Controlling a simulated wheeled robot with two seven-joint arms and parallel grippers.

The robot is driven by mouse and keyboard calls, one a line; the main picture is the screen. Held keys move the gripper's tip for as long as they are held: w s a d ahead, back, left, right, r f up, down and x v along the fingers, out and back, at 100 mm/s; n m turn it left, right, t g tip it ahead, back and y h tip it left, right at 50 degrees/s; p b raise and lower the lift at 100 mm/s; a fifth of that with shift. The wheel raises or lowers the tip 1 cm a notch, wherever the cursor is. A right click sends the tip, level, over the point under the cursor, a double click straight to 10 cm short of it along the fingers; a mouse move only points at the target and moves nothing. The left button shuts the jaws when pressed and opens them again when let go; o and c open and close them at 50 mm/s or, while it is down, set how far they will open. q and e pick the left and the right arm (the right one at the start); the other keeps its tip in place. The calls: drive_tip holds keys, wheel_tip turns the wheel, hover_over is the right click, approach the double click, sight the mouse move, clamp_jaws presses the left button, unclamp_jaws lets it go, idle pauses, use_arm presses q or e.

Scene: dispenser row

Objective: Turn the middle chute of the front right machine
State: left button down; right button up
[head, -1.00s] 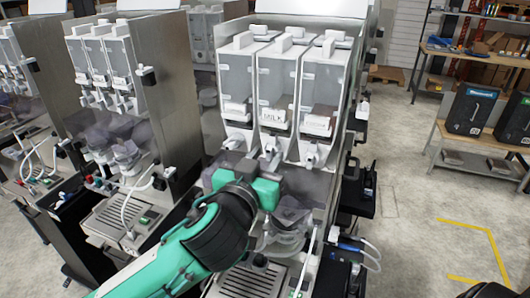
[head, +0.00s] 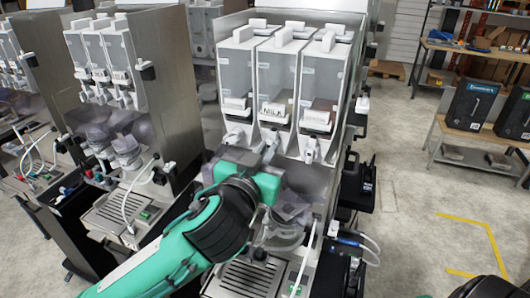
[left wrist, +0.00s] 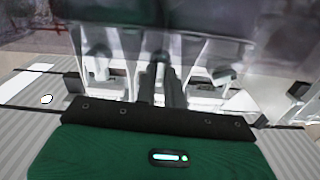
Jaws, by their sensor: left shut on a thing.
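The front right machine (head: 240,75) stands in the middle of the head view, with three clear canisters side by side. The middle canister (head: 275,80) carries a label reading MILK. The middle chute (head: 270,149) is a small pale spout below it, partly hidden by my gripper. My left gripper (head: 267,166) is at this chute, shut on it. In the left wrist view the fingers (left wrist: 165,78) come together at the middle chute, whose exact angle I cannot make out. The left chute (head: 233,137) and right chute (head: 311,150) are on either side. My right gripper is out of view.
A clear mixing bowl (head: 285,232) and a drip tray (head: 245,279) lie below the chutes, close under my arm. A second machine (head: 125,110) stands close on the left. A workbench (head: 480,140) is at the right, with open floor before it.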

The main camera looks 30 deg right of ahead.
use_arm(q)
drive_tip(key=shift+s+d+f+m+p, duration=0.15)
drive_tip(key=shift+m+p, duration=0.55)
drive_tip(key=shift+m, duration=5.05)
drive_tip(key=shift+w+a+f+m+p, duration=0.15)
drive_tip(key=shift+m+p, duration=0.5)
drive_tip(key=shift+m, duration=5.1)
drive_tip(key=shift+s+d, duration=0.1)
drive_tip(key=c, duration=1.5)
unclamp_jaws()
